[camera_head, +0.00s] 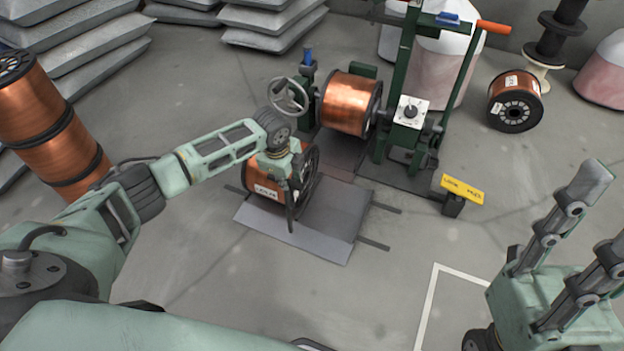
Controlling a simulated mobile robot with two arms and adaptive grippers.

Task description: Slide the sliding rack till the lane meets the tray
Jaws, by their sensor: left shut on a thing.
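No sliding rack, lane or tray can be made out for certain. A copper spool (263,178) with dark flanges and a white label lies on its side on a flat grey plate (330,222), in front of a green machine. My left gripper (290,205) reaches down over this spool and is shut at its right flange; the exact contact is partly hidden by the gripper. My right gripper (602,215) is at the right edge, its fingers apart and empty, away from the spool.
The green machine (398,130) holds another copper spool (350,103) and has a handwheel (288,96). A yellow sign (462,189) stands at its right. Stacked copper spools (45,125) and grey sacks (85,45) are at left. A loose spool (515,102) lies at right. The front floor is clear.

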